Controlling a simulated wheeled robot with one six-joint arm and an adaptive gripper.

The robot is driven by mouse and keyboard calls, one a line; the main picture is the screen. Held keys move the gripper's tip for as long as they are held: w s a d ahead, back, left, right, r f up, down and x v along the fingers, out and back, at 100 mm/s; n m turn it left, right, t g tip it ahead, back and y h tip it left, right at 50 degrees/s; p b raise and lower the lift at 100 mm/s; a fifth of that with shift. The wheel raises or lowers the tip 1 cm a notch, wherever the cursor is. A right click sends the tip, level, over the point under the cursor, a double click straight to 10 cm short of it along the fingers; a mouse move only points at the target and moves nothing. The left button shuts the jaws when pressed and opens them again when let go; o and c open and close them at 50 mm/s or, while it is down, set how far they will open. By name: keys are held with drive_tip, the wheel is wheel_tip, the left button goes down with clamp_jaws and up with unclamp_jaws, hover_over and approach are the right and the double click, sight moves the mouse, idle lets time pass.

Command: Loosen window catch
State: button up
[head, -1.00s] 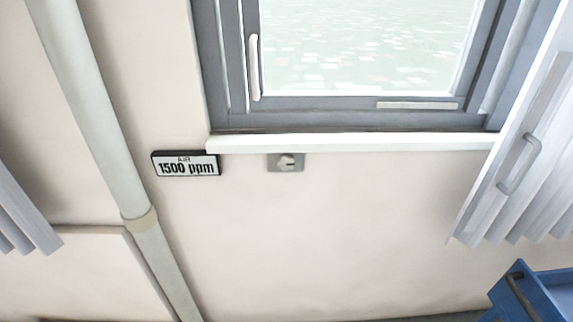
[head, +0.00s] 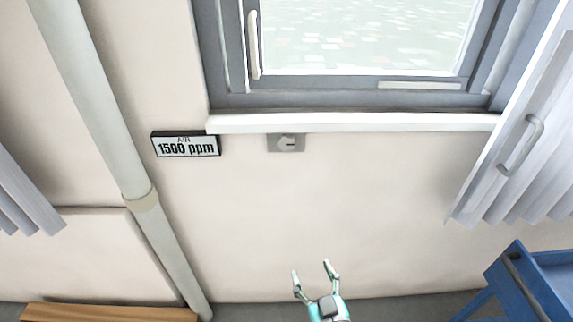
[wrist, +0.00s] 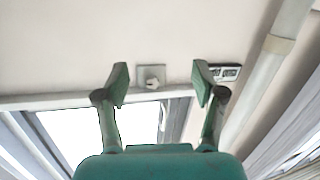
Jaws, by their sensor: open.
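A small grey plate with a pale knob, which looks like the window catch (head: 287,143), sits on the wall just below the white sill (head: 350,123). The catch also shows in the wrist view (wrist: 152,80), between my fingertips in the picture but farther off. The grey-framed window (head: 360,40) is above, with a white upright handle (head: 254,45) on its left side. My gripper (head: 311,269) is open and empty at the bottom of the head view, well below the catch. In the wrist view its green fingers (wrist: 160,77) are spread apart.
A pale pipe (head: 95,110) runs down the left. A blue cart (head: 530,280) stands at lower right, and a wooden surface (head: 110,313) at lower left. The wall below the catch is bare.

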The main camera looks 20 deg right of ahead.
drive_tip(key=w+r+m+h, duration=0.1)
drive_tip(key=w+r+h, duration=0.1)
drive_tip(key=w+r, duration=0.7)
drive_tip(key=m+t+h, duration=0.1)
drive_tip(key=m+h, duration=0.1)
drive_tip(key=m, duration=0.1)
approach(286, 143)
drive_tip(key=x, duration=0.9)
drive_tip(key=shift+w+d, duration=0.15)
drive_tip(key=shift+w, duration=0.15)
drive_tip(key=c, duration=1.1)
